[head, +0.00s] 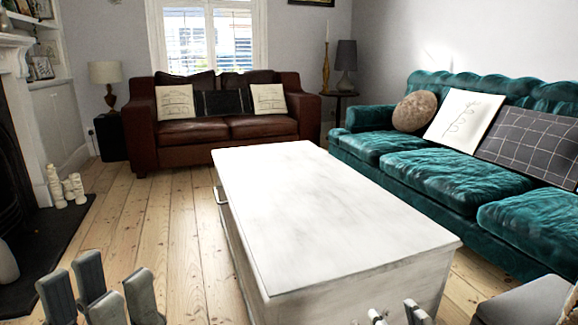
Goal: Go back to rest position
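My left gripper (100,293) is at the bottom left of the head view, above the floorboards. Its grey fingers stand apart with nothing between them.
The white table fills the middle. A teal sofa (420,170) stands on the right, a brown leather sofa (190,135) at the back. A fireplace hearth (40,240) with white candles (68,190) is on the left. Bare floorboards (150,220) lie free between hearth and table.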

